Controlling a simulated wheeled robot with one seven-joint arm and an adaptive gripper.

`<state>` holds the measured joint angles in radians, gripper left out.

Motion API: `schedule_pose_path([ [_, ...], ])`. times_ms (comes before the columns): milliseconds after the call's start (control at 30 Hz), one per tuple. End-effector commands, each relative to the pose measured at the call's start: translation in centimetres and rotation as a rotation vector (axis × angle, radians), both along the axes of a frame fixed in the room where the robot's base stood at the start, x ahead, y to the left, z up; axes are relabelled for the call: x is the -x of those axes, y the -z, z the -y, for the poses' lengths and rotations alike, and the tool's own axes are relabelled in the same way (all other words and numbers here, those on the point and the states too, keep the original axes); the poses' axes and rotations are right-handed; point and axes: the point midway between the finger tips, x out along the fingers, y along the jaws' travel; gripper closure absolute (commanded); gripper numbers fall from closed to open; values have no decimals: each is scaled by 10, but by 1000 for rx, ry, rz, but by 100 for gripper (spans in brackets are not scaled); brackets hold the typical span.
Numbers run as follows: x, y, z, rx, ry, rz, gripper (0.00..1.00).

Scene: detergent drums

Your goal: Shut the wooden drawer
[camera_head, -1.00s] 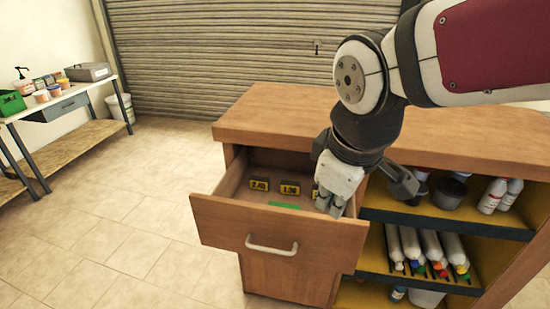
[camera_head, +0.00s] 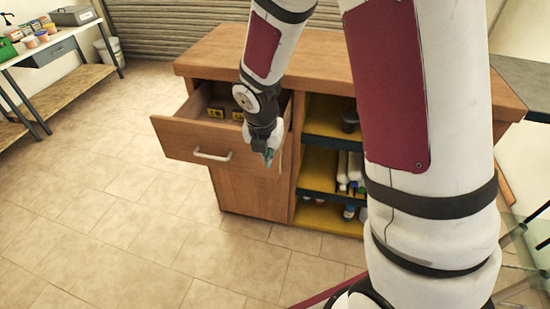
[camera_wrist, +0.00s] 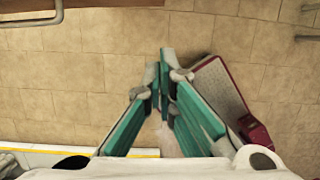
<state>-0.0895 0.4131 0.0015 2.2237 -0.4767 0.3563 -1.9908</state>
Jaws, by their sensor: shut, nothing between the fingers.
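The wooden drawer (camera_head: 185,137) of the workbench is pulled out, its inside showing behind the front panel. A pale bar handle (camera_head: 212,155) is on that front. My gripper (camera_head: 268,158) points down at the right end of the drawer front and covers part of it. I cannot tell whether it touches the panel. In the wrist view my gripper (camera_wrist: 164,62) shows teal fingers brought together at the tips, with nothing held and floor beyond.
The wooden workbench (camera_head: 315,68) has open yellow shelves (camera_head: 318,165) right of the drawer, holding bottles and tubes. Black-and-yellow labels (camera_head: 216,112) show inside the drawer. A side table (camera_head: 62,66) and white bin (camera_head: 106,50) stand far left. Tiled floor (camera_head: 120,220) in front is clear.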

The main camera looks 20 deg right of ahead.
Motion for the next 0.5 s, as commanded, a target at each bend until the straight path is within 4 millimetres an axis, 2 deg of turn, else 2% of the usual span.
schedule_pose_path([
  [167,-3,20,2,1,0,-3,100],
  [500,-14,75,11,2,3,-4,100],
])
